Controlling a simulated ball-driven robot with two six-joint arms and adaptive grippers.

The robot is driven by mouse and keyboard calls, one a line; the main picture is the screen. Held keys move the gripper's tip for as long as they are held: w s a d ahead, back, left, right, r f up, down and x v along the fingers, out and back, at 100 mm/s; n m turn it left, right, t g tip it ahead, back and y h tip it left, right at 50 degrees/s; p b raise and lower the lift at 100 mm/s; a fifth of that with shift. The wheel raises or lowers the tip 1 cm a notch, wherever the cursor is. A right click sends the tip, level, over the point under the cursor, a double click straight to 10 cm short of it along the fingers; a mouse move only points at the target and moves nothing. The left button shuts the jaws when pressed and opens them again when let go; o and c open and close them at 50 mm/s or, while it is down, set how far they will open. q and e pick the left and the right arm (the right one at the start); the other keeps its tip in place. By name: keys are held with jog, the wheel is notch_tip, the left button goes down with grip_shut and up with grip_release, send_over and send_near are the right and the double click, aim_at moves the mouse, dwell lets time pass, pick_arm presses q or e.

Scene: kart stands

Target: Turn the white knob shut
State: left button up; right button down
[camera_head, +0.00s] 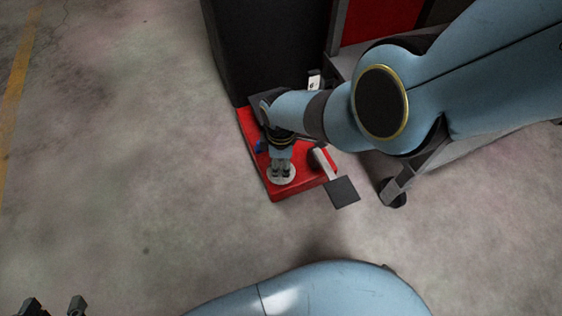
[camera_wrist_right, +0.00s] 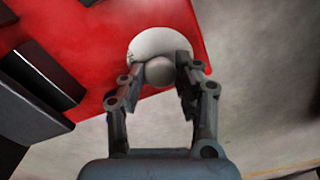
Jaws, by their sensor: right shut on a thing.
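The white knob (camera_wrist_right: 158,72) has a round white disc (camera_wrist_right: 160,43) behind a rounded grip. It sits on a red panel (camera_wrist_right: 100,22) near its edge. In the head view the white disc (camera_head: 281,176) lies near the front end of the red base (camera_head: 277,194). My right gripper (camera_wrist_right: 160,75) has its two fingers on either side of the knob's grip and is shut on it. In the head view my right gripper (camera_head: 281,168) covers most of the knob. My left gripper (camera_head: 52,306) shows only its fingertips, spread apart and empty, at the bottom left edge.
A dark cabinet (camera_head: 265,50) stands behind the red base. A red and white lever with a dark square plate (camera_head: 342,191) sticks out to the right. A grey wheeled cart (camera_head: 440,155) stands at the right. The concrete floor at the left is clear.

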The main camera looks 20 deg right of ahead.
aim_at(281, 166)
pick_arm(q)
jog(key=shift+s+f, duration=0.1)
jog(key=shift+s, duration=0.05)
jog(key=shift+w, duration=0.2)
pick_arm(e)
jog(key=c, duration=0.9)
grip_release()
jog(key=shift+c, duration=0.2)
pick_arm(q)
jog(key=shift+w, duration=0.1)
pick_arm(e)
jog(key=shift+r, duration=3.7)
